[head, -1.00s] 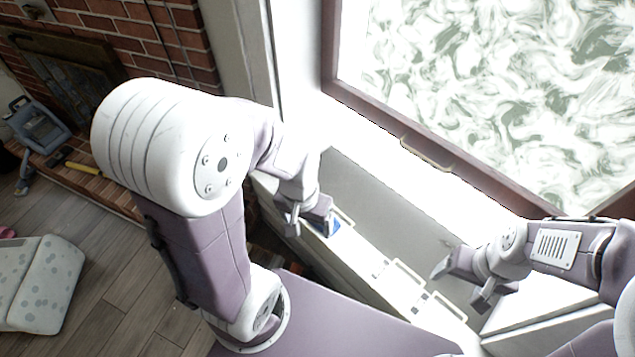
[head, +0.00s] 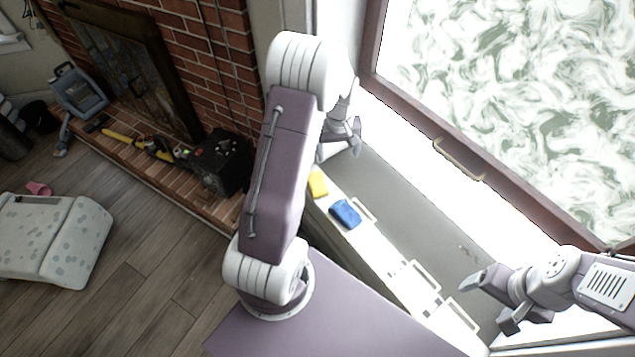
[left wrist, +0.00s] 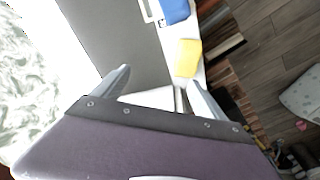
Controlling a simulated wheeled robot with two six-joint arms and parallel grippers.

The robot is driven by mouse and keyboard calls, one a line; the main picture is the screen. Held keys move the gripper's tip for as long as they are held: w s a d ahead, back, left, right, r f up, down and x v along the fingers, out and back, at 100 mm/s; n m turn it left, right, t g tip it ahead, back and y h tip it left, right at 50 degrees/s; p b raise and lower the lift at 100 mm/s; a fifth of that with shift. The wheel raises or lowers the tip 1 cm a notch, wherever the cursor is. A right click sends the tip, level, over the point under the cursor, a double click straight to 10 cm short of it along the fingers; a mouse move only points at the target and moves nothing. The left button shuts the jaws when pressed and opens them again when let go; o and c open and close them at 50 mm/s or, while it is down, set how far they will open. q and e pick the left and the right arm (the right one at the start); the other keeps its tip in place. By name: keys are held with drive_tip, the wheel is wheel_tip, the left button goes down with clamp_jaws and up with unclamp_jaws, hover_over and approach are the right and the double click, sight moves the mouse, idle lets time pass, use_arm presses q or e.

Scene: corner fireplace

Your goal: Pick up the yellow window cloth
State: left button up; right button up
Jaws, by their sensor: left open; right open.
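The yellow window cloth (head: 317,184) lies on the narrow white ledge below the window, at its far end in the head view. It also shows in the left wrist view (left wrist: 187,57), just beyond the fingertips. A blue cloth or sponge (head: 345,214) lies beside it, nearer to me; the left wrist view shows part of it (left wrist: 174,10) at the top edge. My left gripper (head: 340,150) is open and empty, above and slightly beyond the yellow cloth. Its two fingers spread apart in the left wrist view (left wrist: 158,82). My right gripper (head: 490,300) is open and empty over the ledge at right.
White wire handles (head: 420,275) stand along the ledge. The window frame with its handle (head: 458,160) rises behind. A brick hearth with tools (head: 140,145) and a black box (head: 222,160) lies to the left.

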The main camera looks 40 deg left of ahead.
use_arm(q)
drive_tip(key=n+g, duration=0.1)
drive_tip(key=n, duration=0.1)
hover_over(317, 180)
drive_tip(key=f, duration=0.6)
drive_tip(key=shift+w+a, duration=0.15)
drive_tip(key=shift+a, duration=0.05)
drive_tip(key=f, duration=0.3)
drive_tip(key=shift+d+f, duration=0.2)
drive_tip(key=shift+f, duration=0.05)
wheel_tip(317, 180, down, 5)
drive_tip(key=shift+r, duration=0.1)
drive_tip(key=shift+f, duration=0.35)
drive_tip(key=c, duration=1.6)
wheel_tip(317, 180, up, 5)
drive_tip(key=shift+f, duration=0.2)
drive_tip(key=d+r, duration=0.2)
drive_tip(key=d, duration=0.1)
drive_tip(key=w+d+r, duration=0.1)
drive_tip(key=d+r, duration=0.1)
drive_tip(key=d, duration=0.2)
drive_tip(key=d+r, duration=0.2)
drive_tip(key=d, duration=0.2)
drive_tip(key=shift+w+d+r, duration=0.25)
drive_tip(key=shift+w, duration=0.05)
